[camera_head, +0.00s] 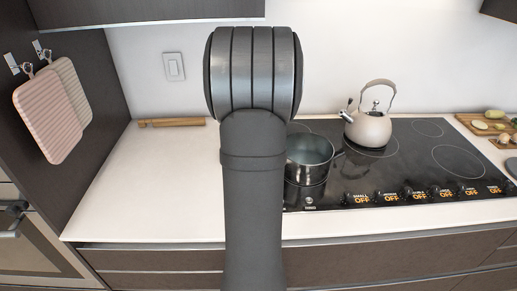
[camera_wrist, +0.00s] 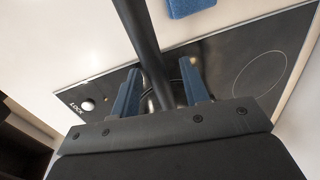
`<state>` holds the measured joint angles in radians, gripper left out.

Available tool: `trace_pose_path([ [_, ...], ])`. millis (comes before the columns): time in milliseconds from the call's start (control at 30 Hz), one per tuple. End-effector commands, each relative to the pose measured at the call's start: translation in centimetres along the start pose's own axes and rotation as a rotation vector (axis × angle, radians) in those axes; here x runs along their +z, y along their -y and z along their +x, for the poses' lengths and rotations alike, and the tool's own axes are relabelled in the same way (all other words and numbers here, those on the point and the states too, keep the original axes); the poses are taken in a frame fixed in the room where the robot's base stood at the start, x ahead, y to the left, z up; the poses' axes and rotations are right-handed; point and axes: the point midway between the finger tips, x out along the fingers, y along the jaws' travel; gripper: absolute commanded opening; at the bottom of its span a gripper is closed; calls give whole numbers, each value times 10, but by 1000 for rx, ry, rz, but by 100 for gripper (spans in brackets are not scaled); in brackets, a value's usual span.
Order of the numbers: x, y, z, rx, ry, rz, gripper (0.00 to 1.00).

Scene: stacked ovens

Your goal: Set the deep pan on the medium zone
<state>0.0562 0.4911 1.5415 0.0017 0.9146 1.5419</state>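The deep pan (camera_head: 309,153), a dark metal pot, stands upright at the front left of the black cooktop (camera_head: 415,174). My arm hides its left side in the head view. My gripper (camera_wrist: 160,68) shows in the wrist view with two blue fingers spread apart. A long dark bar, which looks like the pan's handle (camera_wrist: 140,30), runs between them with gaps on both sides. The pan's body is mostly hidden there. Ringed zones show on the cooktop, one at its front right (camera_head: 460,160). I cannot tell which is the medium zone.
A pale kettle (camera_head: 369,129) stands on a zone right of the pan. A row of knobs (camera_head: 413,194) lines the front edge. Boards with food (camera_head: 489,125) lie at far right. A blue item (camera_wrist: 190,7) lies on the counter. The left counter (camera_head: 165,175) is mostly clear.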

Motion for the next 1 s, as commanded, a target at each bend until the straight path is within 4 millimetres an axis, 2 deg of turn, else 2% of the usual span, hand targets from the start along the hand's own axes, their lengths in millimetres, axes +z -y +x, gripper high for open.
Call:
trace_pose_path([
  [233, 0, 0, -1, 0, 0, 0, 41],
  [367, 0, 1, -9, -2, 0, 0, 41],
  [467, 0, 1, -24, -3, 0, 0, 41],
  [800, 0, 1, -95, -4, 0, 0, 41],
  [1000, 0, 1, -118, -2, 0, 0, 41],
])
